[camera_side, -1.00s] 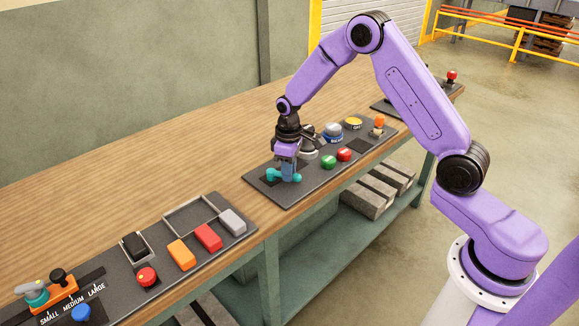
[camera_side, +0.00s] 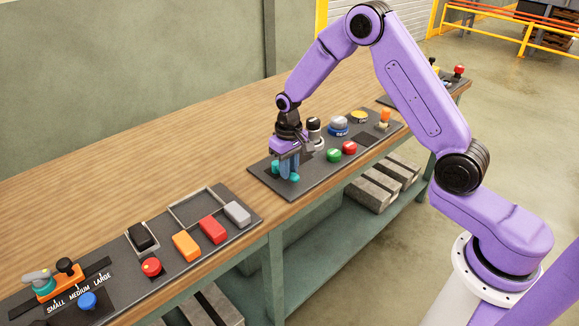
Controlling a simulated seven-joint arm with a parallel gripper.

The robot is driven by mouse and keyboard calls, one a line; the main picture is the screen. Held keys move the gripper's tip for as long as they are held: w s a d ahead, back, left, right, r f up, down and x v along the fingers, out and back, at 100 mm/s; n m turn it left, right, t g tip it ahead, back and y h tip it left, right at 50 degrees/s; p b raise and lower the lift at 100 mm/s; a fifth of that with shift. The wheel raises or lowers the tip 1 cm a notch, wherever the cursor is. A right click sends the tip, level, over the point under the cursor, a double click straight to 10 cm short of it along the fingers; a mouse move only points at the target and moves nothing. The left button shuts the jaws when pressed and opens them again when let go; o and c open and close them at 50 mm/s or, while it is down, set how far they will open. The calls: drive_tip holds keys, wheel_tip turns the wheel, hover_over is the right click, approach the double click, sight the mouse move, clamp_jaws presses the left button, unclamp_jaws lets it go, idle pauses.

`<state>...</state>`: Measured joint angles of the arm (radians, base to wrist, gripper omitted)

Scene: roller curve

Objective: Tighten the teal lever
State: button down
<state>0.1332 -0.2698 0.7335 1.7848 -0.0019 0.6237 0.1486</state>
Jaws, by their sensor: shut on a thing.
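The teal lever (camera_side: 294,177) sits at the left end of the dark panel (camera_side: 262,176) in the middle of the bench. My gripper (camera_side: 287,174) points down over it and is shut on it. The fingers and palm hide most of the lever. Small teal parts show at the left of the fingers and below them at the front.
On the same panel, to the right, are a green button (camera_side: 334,155), a red button (camera_side: 349,148), a blue-and-grey knob (camera_side: 338,127) and an orange-topped switch (camera_side: 385,114). A nearer panel holds an orange block (camera_side: 186,246), a red block (camera_side: 213,229) and a grey block (camera_side: 237,213). The bench behind is bare.

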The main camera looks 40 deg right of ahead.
drive_tip(key=c, duration=1)
unclamp_jaws()
wheel_tip(320, 180, up, 18)
drive_tip(key=shift+f, duration=0.25)
drive_tip(key=s+a+n, duration=0.3)
drive_tip(key=s, duration=0.6)
drive_tip(key=s+a+n, duration=0.3)
drive_tip(key=s+a, duration=0.1)
drive_tip(key=s, duration=0.4)
drive_tip(key=s+d+f+n, duration=0.1)
drive_tip(key=s+d+n, duration=0.1)
drive_tip(key=s, duration=0.7)
drive_tip(key=s+d+f+n, duration=0.1)
drive_tip(key=s+d+n, duration=0.2)
drive_tip(key=s, duration=0.7)
drive_tip(key=shift+n, duration=0.9)
